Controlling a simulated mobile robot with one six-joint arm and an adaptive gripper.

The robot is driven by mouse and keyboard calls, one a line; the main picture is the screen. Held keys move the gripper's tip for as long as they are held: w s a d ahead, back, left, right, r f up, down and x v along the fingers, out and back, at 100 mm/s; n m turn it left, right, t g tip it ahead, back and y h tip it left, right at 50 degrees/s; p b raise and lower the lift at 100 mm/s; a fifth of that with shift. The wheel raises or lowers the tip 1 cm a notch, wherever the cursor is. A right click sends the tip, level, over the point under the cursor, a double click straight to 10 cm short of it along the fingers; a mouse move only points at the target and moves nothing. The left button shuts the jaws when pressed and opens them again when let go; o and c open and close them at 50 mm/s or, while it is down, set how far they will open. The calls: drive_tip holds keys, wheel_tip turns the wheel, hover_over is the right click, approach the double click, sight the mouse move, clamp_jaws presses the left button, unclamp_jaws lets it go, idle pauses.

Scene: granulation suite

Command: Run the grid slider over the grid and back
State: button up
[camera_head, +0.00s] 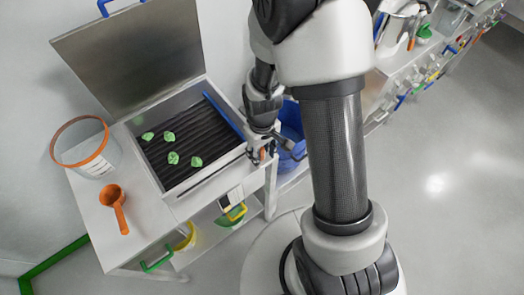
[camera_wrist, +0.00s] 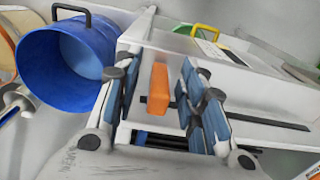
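The grid (camera_head: 190,140) is a set of dark bars inside an open metal box, with several green lumps (camera_head: 171,158) on it. A blue bar (camera_head: 222,116), which looks like the slider, lies along the grid's right side. An orange handle (camera_wrist: 158,88) stands out at the box's outer wall, beside a dark slot (camera_wrist: 268,121). My gripper (camera_head: 262,148) is at the box's right front corner. In the wrist view, my gripper (camera_wrist: 165,100) is open, with blue-padded fingers on either side of the orange handle and gaps visible. Whether handle and blue bar join is hidden.
The box's metal lid (camera_head: 135,52) stands open behind. An orange scoop (camera_head: 115,205) and an orange-rimmed clear container (camera_head: 88,150) are on the table's left. A blue bucket (camera_wrist: 68,62) is close beside my gripper. Yellow- and green-handled items sit on the lower shelf.

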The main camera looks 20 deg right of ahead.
clamp_jaws()
idle(0.5)
drive_tip(key=shift+s+a, duration=0.7)
drive_tip(key=shift+a, duration=1.55)
drive_tip(key=shift+s+a, duration=0.75)
drive_tip(key=shift+a, duration=1.45)
drive_tip(key=shift+s+a, duration=0.7)
drive_tip(key=shift+a, duration=1.55)
drive_tip(key=shift+s+a, duration=0.6)
drive_tip(key=shift+a, duration=1.3)
drive_tip(key=shift+s+a, duration=0.65)
drive_tip(key=shift+a, duration=1.25)
drive_tip(key=shift+s+a, duration=0.6)
drive_tip(key=shift+a, duration=1.3)
